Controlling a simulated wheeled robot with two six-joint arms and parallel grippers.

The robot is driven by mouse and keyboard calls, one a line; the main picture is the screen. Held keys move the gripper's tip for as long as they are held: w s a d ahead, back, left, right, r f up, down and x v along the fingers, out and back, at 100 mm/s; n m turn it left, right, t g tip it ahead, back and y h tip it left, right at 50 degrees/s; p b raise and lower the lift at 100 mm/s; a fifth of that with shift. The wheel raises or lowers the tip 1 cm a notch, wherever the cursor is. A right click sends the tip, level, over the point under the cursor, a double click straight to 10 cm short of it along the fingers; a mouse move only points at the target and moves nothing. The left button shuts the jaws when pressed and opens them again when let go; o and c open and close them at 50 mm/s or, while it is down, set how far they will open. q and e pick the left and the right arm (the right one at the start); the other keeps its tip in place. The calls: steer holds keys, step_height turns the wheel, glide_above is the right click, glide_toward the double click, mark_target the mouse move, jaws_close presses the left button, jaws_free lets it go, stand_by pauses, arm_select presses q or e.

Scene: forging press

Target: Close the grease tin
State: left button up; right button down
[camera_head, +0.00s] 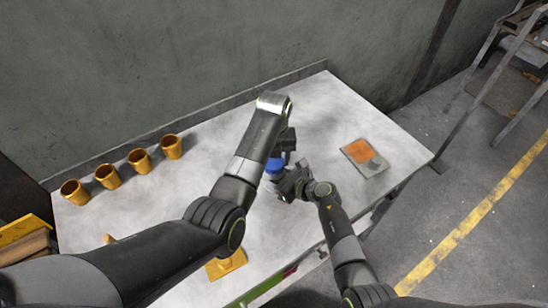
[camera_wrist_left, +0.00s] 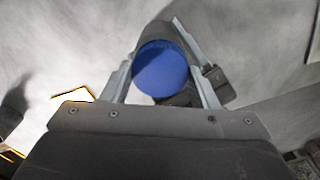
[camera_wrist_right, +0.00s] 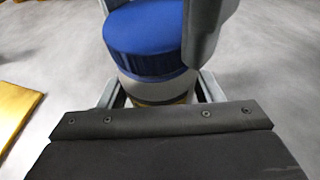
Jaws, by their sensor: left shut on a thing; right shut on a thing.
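The grease tin is a pale cylinder with a darker band low down, and its body (camera_wrist_right: 150,85) shows between my right fingers in the right wrist view. A blue lid (camera_wrist_right: 143,35) sits on its top there; it also shows in the left wrist view (camera_wrist_left: 161,70) and the head view (camera_head: 274,166). My left gripper (camera_wrist_left: 160,60) is shut on the blue lid from above. My right gripper (camera_wrist_right: 155,92) is shut on the tin body from the side. Whether the lid is fully seated cannot be told. My left arm hides part of the tin in the head view.
Several yellow cups (camera_head: 139,160) stand along the back left of the grey table (camera_head: 310,110). A flat tile with an orange patch (camera_head: 359,151) lies at the right. A yellow piece (camera_head: 226,264) lies near the front edge. The table's back right is clear.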

arm_select(q)
steer(key=shift+m, duration=0.6)
steer(key=o, duration=1)
steer(key=shift+r, duration=0.1)
steer(key=shift+r, duration=2.15)
steer(key=shift+c, duration=0.6)
